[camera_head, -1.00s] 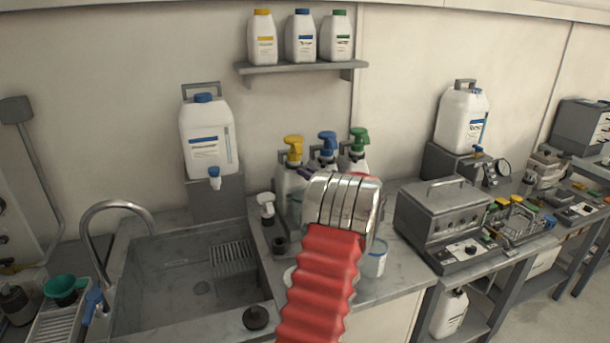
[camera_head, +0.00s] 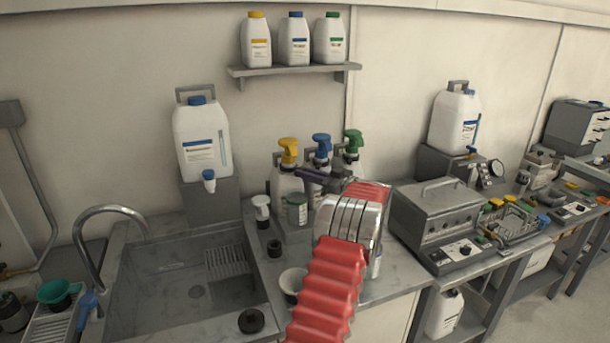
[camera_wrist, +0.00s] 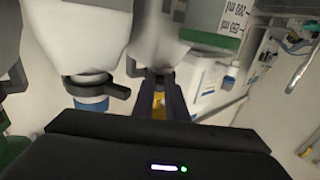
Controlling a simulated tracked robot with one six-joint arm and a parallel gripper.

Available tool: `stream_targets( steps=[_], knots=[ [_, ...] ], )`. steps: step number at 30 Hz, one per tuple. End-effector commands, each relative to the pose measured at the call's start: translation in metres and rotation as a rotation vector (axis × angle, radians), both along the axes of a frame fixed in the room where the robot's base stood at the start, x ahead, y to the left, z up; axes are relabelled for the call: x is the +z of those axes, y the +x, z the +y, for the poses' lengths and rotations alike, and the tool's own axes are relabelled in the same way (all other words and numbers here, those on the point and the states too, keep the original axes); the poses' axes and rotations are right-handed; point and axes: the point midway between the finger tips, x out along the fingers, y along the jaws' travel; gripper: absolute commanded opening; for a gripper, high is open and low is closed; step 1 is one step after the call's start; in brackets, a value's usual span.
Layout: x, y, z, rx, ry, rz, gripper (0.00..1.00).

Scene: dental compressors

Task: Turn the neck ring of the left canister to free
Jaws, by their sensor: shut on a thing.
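Three white canisters with coloured pump heads stand in a row behind the counter's middle. The left canister (camera_head: 284,187) has a yellow head (camera_head: 288,146); the middle one has a blue head (camera_head: 321,143) and the right one a green head (camera_head: 353,139). My gripper (camera_head: 303,174) reaches in from the right at the left canister's neck. In the wrist view, which is upside down, my dark fingers (camera_wrist: 158,85) are closed at that neck with yellow showing between them. They appear shut on the ring's lever; the neck ring is mostly hidden. The middle canister's dark ring (camera_wrist: 90,86) and lever stand beside them.
A sink (camera_head: 180,280) lies left, a grey metal device (camera_head: 435,225) right. A shelf (camera_head: 292,70) with three bottles hangs above.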

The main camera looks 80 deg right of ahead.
Motion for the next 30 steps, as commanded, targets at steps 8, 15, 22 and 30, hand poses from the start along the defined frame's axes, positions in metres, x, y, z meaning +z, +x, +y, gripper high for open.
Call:
stream_targets(
  steps=[8,15,22,30],
  knots=[
    [0.003,0.0,-0.001,-0.002,-0.004,-0.002,0.16],
    [0.002,0.0,0.0,-0.002,-0.003,-0.001,0.31],
    [0.001,-0.001,0.0,-0.002,-0.001,-0.001,0.31],
    [0.001,-0.022,0.008,-0.005,0.0,-0.001,0.31]
  ],
)
